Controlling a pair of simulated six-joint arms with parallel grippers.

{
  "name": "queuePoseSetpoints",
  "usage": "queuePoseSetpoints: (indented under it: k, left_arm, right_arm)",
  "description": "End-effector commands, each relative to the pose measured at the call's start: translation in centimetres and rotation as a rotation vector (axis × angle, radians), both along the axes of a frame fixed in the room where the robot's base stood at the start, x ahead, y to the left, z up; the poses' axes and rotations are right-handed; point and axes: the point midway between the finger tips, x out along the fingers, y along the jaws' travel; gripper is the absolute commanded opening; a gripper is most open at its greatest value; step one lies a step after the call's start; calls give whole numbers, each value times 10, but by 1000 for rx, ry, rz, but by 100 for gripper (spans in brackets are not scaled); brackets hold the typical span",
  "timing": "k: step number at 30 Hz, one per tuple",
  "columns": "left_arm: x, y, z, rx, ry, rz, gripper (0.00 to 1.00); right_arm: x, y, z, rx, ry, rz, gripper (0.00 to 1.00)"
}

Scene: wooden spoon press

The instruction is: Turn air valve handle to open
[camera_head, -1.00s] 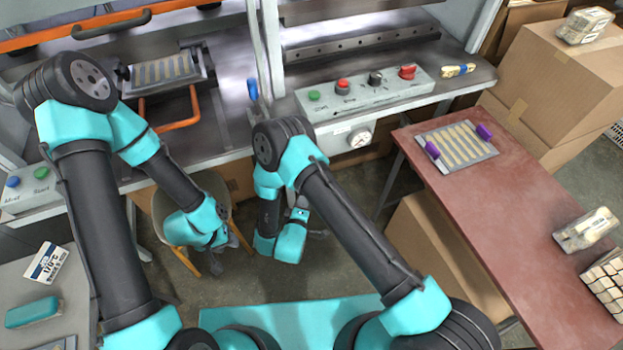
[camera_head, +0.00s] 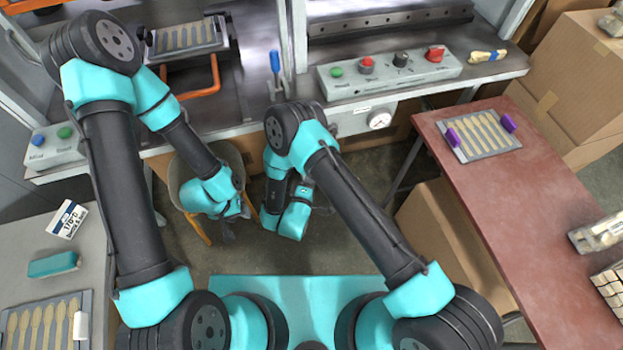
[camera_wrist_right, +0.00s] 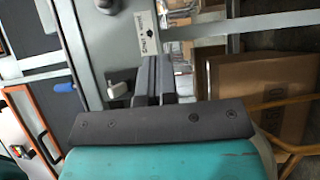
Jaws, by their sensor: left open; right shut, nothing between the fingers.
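A blue grip also shows at the left of the right wrist view (camera_wrist_right: 64,87). My left gripper (camera_head: 238,212) hangs low in front of the bench, over a round stool, open and well apart from the lever. My right gripper (camera_wrist_right: 153,78) is shut and empty, with its fingers in front of the grey bench front. In the head view the right wrist hangs below the lever, and its fingertips are hard to make out.
A button box (camera_head: 388,75) with green, red and black controls stands on the bench. A red-brown table (camera_head: 520,220) holds a spoon tray on the right. A stool (camera_head: 180,180) stands beneath my left gripper.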

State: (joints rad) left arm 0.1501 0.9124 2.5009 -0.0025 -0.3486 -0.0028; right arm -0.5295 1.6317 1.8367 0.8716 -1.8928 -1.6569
Motion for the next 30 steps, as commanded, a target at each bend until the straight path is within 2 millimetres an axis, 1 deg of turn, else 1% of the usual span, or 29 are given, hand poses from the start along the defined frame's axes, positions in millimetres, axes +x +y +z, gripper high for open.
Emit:
queuePoseSetpoints:
  k: [3, 13, 16, 21, 30]
  left_arm:
    - [0, 0, 0, 0, 0, 0, 43]
    - [0, 0, 0, 0, 0, 0, 43]
    - [0, 0, 0, 0, 0, 0, 43]
    - [0, 0, 0, 0, 0, 0, 43]
    - [0, 0, 0, 0, 0, 0, 43]
  right_arm:
    - [20, -7, 1, 3, -1, -5, 0]
    - [73, -25, 1, 2, -2, -4, 0]
    - [78, -40, 0, 1, 1, -3, 0]
    - [85, -54, 0, 0, 0, -2, 0]
    - [87, -57, 0, 0, 0, 0, 0]
